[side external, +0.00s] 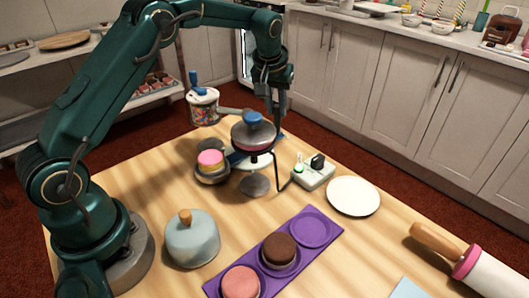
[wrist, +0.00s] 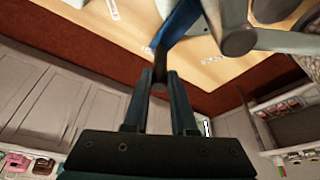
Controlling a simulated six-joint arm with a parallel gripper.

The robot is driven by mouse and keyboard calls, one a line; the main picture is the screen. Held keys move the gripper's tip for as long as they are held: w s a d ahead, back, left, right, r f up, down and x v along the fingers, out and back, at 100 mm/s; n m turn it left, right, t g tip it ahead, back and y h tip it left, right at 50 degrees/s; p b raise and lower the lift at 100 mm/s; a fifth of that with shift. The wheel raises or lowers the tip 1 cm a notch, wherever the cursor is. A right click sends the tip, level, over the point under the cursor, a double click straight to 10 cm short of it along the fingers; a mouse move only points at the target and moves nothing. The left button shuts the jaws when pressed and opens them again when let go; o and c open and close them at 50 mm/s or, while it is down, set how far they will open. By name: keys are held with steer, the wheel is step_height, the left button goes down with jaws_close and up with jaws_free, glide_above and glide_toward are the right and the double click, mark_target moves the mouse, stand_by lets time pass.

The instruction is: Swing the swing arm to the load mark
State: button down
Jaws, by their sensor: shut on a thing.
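In the wrist view a blue bar (wrist: 182,22), apparently the swing arm, ends in a dark upright peg (wrist: 158,68). My gripper (wrist: 159,80) is shut on this peg, with one finger on each side. In the side view my gripper (side external: 276,122) points down at the back of the table, just behind the round stand with a blue knob (side external: 254,117). A little blue of the bar (side external: 280,136) shows beside my fingertips. Two small white labels (wrist: 113,9) (wrist: 211,60) lie on the wood; their writing is unreadable, so I cannot tell which is the load mark.
A small cake (side external: 210,158) sits left of the stand, and a grey box with switches (side external: 315,174) sits right. A candy jar (side external: 203,108) is behind. Nearer are a white plate (side external: 354,196), a domed cover (side external: 192,240), a purple tray (side external: 316,229) and a rolling pin (side external: 478,268).

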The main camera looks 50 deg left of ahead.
steer(key=c, duration=0.8)
jaws_free()
steer(key=shift+o, duration=0.2)
steer(key=shift+r, duration=0.15)
step_height(320, 180, up, 7)
